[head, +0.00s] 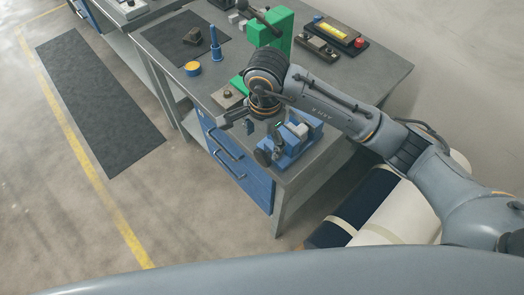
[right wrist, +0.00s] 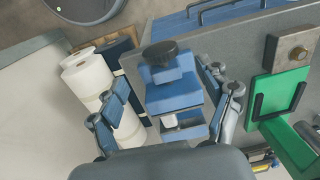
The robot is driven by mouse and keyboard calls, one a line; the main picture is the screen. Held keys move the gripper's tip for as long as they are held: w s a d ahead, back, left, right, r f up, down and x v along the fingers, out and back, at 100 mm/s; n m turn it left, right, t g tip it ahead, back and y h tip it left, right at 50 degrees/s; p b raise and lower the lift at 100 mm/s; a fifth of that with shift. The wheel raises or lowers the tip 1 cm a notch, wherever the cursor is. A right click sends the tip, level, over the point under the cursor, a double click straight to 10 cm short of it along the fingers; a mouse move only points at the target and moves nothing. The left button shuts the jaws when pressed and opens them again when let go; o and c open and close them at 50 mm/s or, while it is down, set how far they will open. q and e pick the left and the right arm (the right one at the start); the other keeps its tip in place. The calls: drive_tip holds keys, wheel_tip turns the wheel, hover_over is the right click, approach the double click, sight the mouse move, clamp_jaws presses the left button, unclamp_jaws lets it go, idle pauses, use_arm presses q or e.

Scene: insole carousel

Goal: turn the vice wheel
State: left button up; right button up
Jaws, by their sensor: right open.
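The blue vice (head: 301,147) stands on the near right corner of the grey workbench. Its dark round wheel (head: 263,157) faces the bench's front edge. In the right wrist view the vice (right wrist: 172,98) is in the middle, with the black wheel (right wrist: 160,52) at its far end. My right gripper (head: 254,130) is open and above the vice, partly hiding it in the head view. In the right wrist view its fingers (right wrist: 165,84) are spread on either side of the vice body, with nothing between them gripped. My left gripper is out of view.
A green press (head: 281,30) stands on the bench behind my right gripper. A blue post (head: 214,45), a yellow-topped tin (head: 192,68) and a tray with a yellow block (head: 331,32) are farther back.

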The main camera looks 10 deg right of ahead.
sight(262, 153)
wheel_tip(262, 153, down, 8)
drive_tip(key=shift+w+a+r+p, duration=0.1)
drive_tip(key=shift+r+p, duration=0.1)
drive_tip(key=shift+p, duration=0.55)
drive_tip(key=c, duration=1.2)
drive_tip(key=shift+o, duration=0.2)
